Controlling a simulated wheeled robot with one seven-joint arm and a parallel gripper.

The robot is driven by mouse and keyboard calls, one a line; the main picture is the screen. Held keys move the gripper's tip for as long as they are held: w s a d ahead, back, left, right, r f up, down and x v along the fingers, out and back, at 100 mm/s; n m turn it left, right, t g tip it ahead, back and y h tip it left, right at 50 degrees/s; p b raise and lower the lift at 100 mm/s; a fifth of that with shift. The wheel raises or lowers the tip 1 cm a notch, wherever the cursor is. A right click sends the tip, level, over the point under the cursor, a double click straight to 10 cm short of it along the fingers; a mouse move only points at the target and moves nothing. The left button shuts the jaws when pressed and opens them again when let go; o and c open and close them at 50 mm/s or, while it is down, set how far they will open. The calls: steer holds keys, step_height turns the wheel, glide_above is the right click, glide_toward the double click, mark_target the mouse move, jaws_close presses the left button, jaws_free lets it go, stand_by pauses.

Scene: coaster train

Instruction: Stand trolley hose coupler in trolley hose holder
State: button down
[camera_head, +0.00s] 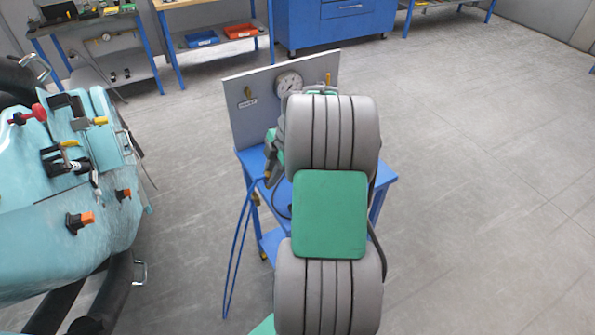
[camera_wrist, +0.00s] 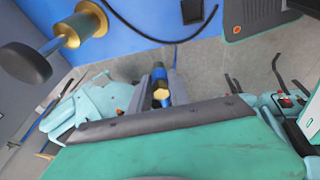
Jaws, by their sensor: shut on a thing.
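My gripper (camera_wrist: 163,84) is shut on a small brass-coloured piece (camera_wrist: 160,92), which looks like the trolley hose coupler, with a blue part beside it. In the head view my gripper (camera_head: 271,168) is at the left edge of the blue trolley (camera_head: 246,158), mostly behind my arm. A blue hose (camera_head: 235,245) hangs in a loop below it. In the wrist view a brass fitting with a dark round end (camera_wrist: 80,28) sticks out near the grey panel, and a black square part (camera_wrist: 192,11) lies on the blue surface. I cannot tell which is the hose holder.
The trolley's upright grey panel (camera_head: 245,122) carries a round gauge (camera_head: 289,84) and brass fittings. A teal coaster car (camera_head: 60,220) stands at left. A dark cable (camera_wrist: 170,38) crosses the blue surface. Benches line the back; floor at right is clear.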

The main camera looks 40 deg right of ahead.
steer(key=s+d+r+g, duration=0.1)
steer(key=s+d+g, duration=0.1)
steer(key=s+d, duration=0.2)
steer(key=s, duration=0.3)
steer(key=shift+r+y, duration=0.3)
steer(key=shift+r, duration=0.1)
steer(key=shift+r, duration=0.1)
step_height(320, 180, down, 6)
steer(key=b, duration=0.5)
steer(key=shift+r+b, duration=0.1)
steer(key=shift+b, duration=0.2)
steer(key=shift+b, duration=0.5)
stand_by(0.6)
steer(key=shift+f+b, duration=1.6)
steer(key=shift+b, duration=0.1)
stand_by(0.4)
steer(key=shift+r, duration=0.15)
steer(key=shift+r+p, duration=1.25)
steer(key=shift+r, duration=0.2)
